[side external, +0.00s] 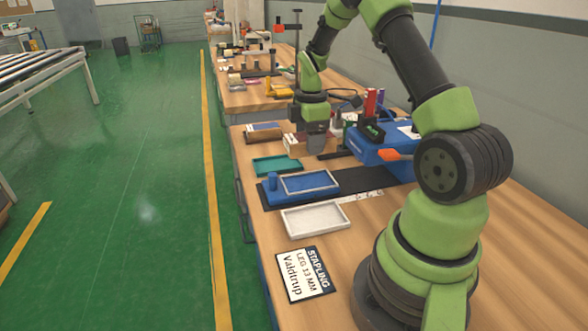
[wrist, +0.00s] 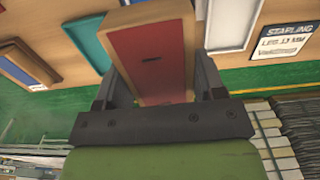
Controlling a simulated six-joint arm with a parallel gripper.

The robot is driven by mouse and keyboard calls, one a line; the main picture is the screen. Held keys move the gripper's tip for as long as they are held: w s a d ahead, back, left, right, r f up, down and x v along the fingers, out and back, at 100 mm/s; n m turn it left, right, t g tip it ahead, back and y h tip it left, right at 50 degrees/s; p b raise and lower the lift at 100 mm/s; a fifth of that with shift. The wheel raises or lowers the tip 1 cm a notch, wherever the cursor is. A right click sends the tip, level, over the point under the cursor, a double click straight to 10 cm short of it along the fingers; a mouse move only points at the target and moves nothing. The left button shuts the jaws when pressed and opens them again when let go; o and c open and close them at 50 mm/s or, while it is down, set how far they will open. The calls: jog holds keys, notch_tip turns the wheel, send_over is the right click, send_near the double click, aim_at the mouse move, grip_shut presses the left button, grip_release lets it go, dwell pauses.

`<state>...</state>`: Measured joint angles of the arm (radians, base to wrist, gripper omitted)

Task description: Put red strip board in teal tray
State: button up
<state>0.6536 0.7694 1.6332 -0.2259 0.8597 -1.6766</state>
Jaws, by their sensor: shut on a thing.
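In the wrist view, a wooden board with a red strip (wrist: 152,52) on its face sits between the two fingers of my gripper (wrist: 157,78), which is shut on it. In the side external view, my gripper (side external: 309,133) is above the far part of the table, and the wooden side of the board (side external: 296,145) shows below it. The teal tray (side external: 257,168) lies flat and looks empty, just nearer the camera and left of the gripper. It also shows in the wrist view (wrist: 84,43), left of the held board. The gap between board and table cannot be told.
Another board with a dark blue face (side external: 263,128) lies behind the teal tray. A blue machine (side external: 370,149) stands to the right.

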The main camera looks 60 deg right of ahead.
jog(key=a+r+m, duration=0.3)
jog(key=a+m, duration=0.1)
jog(key=a, duration=0.6)
jog(key=a+r+m, duration=0.3)
jog(key=a+m, duration=0.2)
jog(key=a, duration=0.6)
jog(key=shift+s+a, duration=0.2)
jog(key=shift+s, duration=0.1)
jog(key=d+f+n, duration=0.1)
jog(key=d+n, duration=0.1)
jog(key=d, duration=0.5)
jog(key=d+f+n, duration=0.2)
jog(key=d+n, duration=0.1)
jog(key=d, duration=0.3)
jog(key=d+f+n, duration=0.2)
jog(key=d+n, duration=0.1)
jog(key=d, duration=0.4)
jog(key=shift+w+d, duration=0.35)
jog(key=shift+w, duration=0.05)
jog(key=shift+s+d+f+n, duration=0.2)
jog(key=shift+d+n, duration=0.3)
